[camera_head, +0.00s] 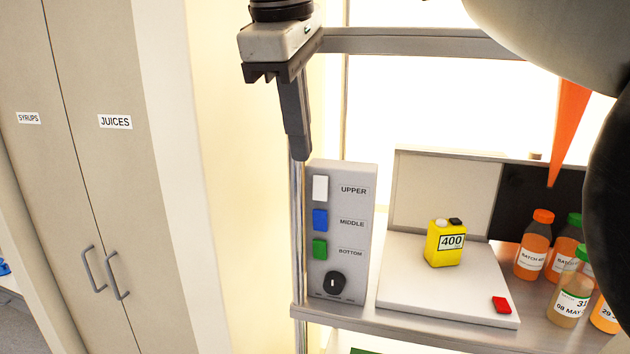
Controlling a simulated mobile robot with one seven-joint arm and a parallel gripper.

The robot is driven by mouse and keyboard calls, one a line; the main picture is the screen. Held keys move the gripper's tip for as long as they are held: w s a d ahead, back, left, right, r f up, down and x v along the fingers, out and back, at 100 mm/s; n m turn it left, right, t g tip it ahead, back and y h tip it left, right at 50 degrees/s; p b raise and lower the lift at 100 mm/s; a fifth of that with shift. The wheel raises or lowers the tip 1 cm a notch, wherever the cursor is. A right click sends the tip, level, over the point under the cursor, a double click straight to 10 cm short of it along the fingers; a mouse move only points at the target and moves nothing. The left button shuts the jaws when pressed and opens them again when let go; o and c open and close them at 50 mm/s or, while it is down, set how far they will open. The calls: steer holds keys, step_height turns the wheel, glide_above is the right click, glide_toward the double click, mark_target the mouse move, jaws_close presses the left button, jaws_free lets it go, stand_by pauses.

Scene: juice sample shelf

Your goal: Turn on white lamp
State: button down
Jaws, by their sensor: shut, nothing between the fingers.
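A grey switch panel (338,262) stands upright at the left end of the shelf. It has a white button (320,188) labelled UPPER, a blue button (320,220) labelled MIDDLE, a green button (320,249) labelled BOTTOM, and a black knob (334,284) below them. No separate white lamp can be made out. My gripper (297,155) points down, its fingers shut and empty. In the picture its tips are just above and left of the white button; whether they touch the panel cannot be told.
A yellow container (444,243) marked 400 stands on a white platform (405,285) with a red button (502,305). Several juice bottles (534,245) stand at the right. Closed cabinet doors (120,180) labelled SYRUPS and JUICES are at the left. My arm covers the upper right.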

mark_target(315, 188)
steer(key=w+f, duration=0.2)
steer(key=f, duration=0.1)
steer(key=w+d+f, duration=0.1)
steer(key=w+f, duration=0.1)
steer(key=f, duration=0.1)
steer(key=w+d+f, duration=0.1)
steer(key=w+f, duration=0.2)
steer(key=f, duration=0.1)
steer(key=shift+b, duration=0.35)
steer(key=shift+f, duration=0.1)
steer(key=shift+w+f+t+b, duration=0.1)
steer(key=shift+f+t+b, duration=0.2)
steer(key=shift+b, duration=0.35)
steer(key=shift+d+r, duration=0.1)
steer(key=shift+r, duration=0.3)
